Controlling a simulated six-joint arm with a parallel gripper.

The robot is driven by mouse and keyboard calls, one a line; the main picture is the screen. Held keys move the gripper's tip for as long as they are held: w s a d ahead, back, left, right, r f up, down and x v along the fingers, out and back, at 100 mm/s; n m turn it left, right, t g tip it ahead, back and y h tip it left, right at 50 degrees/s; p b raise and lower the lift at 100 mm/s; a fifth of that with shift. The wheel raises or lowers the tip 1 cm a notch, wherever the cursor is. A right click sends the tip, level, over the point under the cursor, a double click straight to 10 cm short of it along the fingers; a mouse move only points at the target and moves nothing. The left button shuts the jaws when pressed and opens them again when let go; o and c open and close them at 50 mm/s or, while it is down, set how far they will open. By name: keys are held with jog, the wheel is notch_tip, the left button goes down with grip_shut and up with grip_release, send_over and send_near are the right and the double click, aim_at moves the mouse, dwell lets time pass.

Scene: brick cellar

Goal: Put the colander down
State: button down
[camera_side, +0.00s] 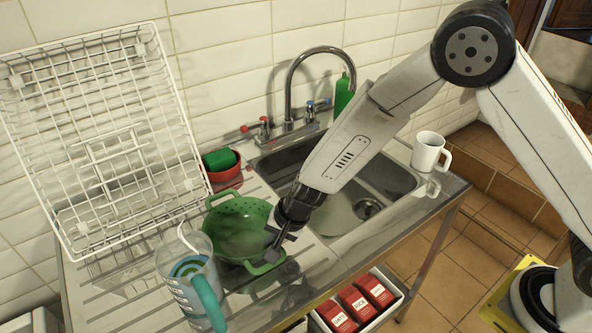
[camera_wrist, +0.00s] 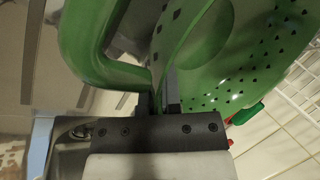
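The green colander (camera_side: 237,228) is over the metal drainboard, left of the sink, in the side view. Its open top is tilted towards the camera. My gripper (camera_side: 273,252) is at its right side, next to a loop handle. In the wrist view my gripper (camera_wrist: 159,95) has its two fingers close together, pinching the edge of the colander (camera_wrist: 235,60) near the handle. The perforated wall fills the upper right there. A shadow lies below the colander; I cannot tell whether its base touches the drainboard.
A measuring jug (camera_side: 190,275) stands just left in front of the colander. A white wire rack (camera_side: 105,135) leans on the wall behind. A red bowl with a green sponge (camera_side: 221,160), the sink (camera_side: 290,162) with its tap, a white mug (camera_side: 428,152) and red boxes (camera_side: 357,304) below are nearby.

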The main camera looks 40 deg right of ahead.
jog(key=shift+r, duration=0.25)
jog(key=shift+r, duration=1.15)
jog(key=s+d+r, duration=0.5)
jog(key=s+r, duration=0.5)
jog(key=s, duration=0.3)
jog(key=shift+d, duration=0.15)
jog(key=shift+r, duration=0.1)
jog(key=shift+w, duration=0.2)
